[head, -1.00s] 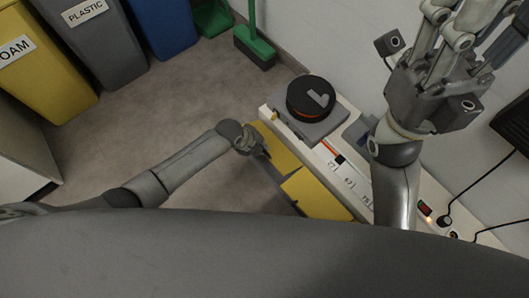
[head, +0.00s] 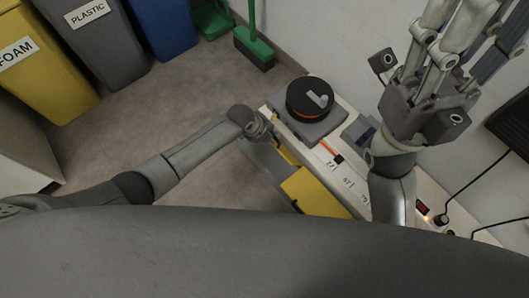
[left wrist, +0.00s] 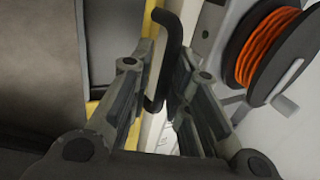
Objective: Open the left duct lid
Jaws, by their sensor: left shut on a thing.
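The left duct lid (head: 262,161) shows in the head view at the far end of the low bench, mostly as a grey face with a thin yellow strip beside it. The right yellow lid (head: 318,196) lies nearer to me. My left gripper (head: 266,130) is at the left lid. In the left wrist view my left gripper (left wrist: 166,82) is shut on a black bar handle (left wrist: 172,40), which stands between its fingers. A yellow edge (left wrist: 96,108) and a grey panel (left wrist: 100,40) show left of it. My right gripper (head: 455,45) is raised over the bench, its fingertips cut off by the frame.
A black reel with an orange core (head: 310,98) stands on the bench. A power strip (head: 436,219) with cables lies at the right. Bins (head: 105,45) and a green broom (head: 254,45) stand at the back. The floor (head: 190,110) at left is clear.

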